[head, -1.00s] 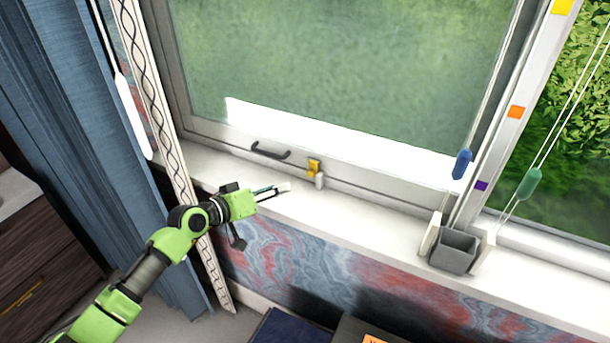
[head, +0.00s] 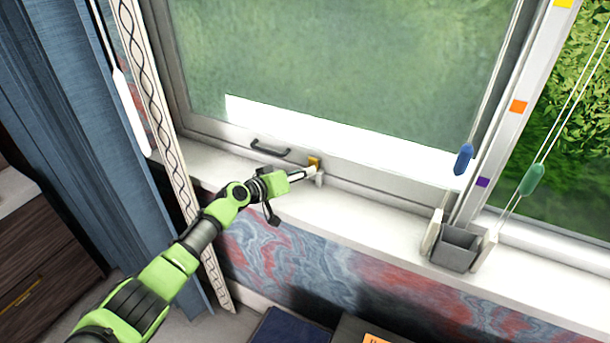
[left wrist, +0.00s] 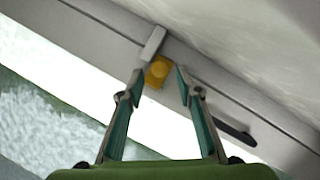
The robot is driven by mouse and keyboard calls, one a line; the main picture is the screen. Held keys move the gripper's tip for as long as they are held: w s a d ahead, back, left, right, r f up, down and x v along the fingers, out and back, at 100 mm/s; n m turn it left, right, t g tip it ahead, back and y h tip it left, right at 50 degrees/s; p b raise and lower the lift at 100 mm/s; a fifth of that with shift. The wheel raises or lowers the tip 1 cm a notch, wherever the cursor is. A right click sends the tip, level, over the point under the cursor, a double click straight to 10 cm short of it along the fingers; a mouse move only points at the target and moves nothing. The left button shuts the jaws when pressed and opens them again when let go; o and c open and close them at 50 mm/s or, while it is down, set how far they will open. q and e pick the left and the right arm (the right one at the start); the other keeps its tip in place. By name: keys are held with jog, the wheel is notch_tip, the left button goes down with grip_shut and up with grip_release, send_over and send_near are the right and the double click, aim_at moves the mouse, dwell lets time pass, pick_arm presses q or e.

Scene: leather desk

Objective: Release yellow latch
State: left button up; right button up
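The yellow latch (head: 314,162) sits on the lower rail of the window frame, with a small grey block just below it. In the left wrist view the yellow latch (left wrist: 157,72) lies between the fingertips, with the grey block (left wrist: 152,43) beside it. My left gripper (head: 308,172) reaches the latch from the left and partly covers it in the head view. Its two fingers (left wrist: 159,80) are spread apart on either side of the latch; I cannot tell whether they touch it. My right gripper is not in view.
A dark handle (head: 271,147) is on the rail left of the latch. Blue (head: 464,158) and green (head: 531,180) cord pulls hang nearby. A blue curtain (head: 85,150) hangs at left.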

pick_arm(q)
jog(key=shift+x, duration=0.95)
grip_shut()
